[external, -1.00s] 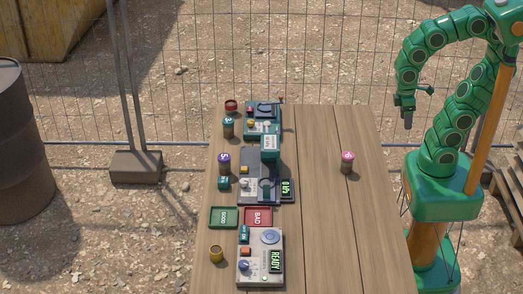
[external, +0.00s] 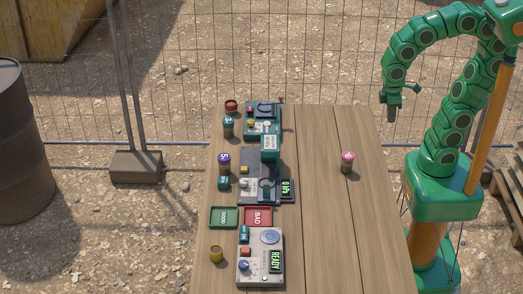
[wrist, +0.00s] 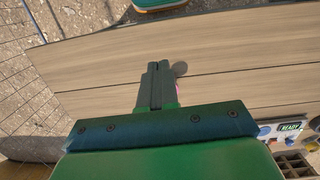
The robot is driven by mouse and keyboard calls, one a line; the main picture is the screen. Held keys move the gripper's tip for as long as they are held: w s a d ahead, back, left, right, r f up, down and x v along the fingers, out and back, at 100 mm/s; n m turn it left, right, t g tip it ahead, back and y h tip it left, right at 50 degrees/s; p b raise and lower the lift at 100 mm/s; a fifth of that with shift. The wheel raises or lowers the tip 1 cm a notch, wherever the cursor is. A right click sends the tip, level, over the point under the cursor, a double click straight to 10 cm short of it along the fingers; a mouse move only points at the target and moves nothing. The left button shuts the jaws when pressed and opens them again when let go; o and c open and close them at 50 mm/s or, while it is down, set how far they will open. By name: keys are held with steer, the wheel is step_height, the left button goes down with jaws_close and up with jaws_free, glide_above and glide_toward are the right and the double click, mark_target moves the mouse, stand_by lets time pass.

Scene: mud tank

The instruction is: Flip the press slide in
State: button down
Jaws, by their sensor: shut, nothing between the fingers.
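The press (external: 270,146) looks to be the middle machine in the row on the table, with a teal upright head, a grey base and a lit green "0 kPa" display (external: 286,188). A teal part with a round ring (external: 266,189), possibly its slide, lies at the front of that base; its exact position is too small to tell. My gripper (external: 393,120) hangs right of the table's far right edge, well apart from the press. In the wrist view my gripper (wrist: 158,68) is shut and empty, with bare planks beyond it.
A pink-lidded jar (external: 347,162) stands alone on the clear right half of the table. A teal machine (external: 262,120) stands behind the press. Green (external: 224,217) and red (external: 258,216) trays and a grey READY machine (external: 260,260) stand in front. Several small jars line the left edge.

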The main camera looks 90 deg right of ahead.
steer(key=w+a+r+m+t+h, duration=0.15)
steer(key=w+a, duration=0.25)
steer(key=w, duration=1.1)
steer(key=w+a+r+m+t+h, duration=0.1)
steer(key=w+a+r+t+h, duration=0.2)
steer(key=w, duration=1.1)
steer(key=w+a+f+h, duration=0.1)
steer(key=w+a+f, duration=0.4)
steer(key=w+a, duration=0.4)
steer(key=n+t, duration=0.1)
glide_toward(269, 186)
steer(key=a+r, duration=0.2)
steer(key=a, duration=0.4)
steer(key=shift+s+a, duration=0.2)
steer(key=shift+a, duration=0.15)
steer(key=shift+w+d+f, duration=0.65)
steer(key=shift+d+f, duration=0.65)
steer(key=shift+d, duration=0.15)
steer(key=shift+w+d+f, duration=0.6)
steer(key=shift+d+f, duration=0.7)
steer(key=shift+d, duration=0.15)
steer(key=shift+w+d+f, duration=0.65)
steer(key=shift+d+f, duration=0.65)
steer(key=shift+d, duration=0.15)
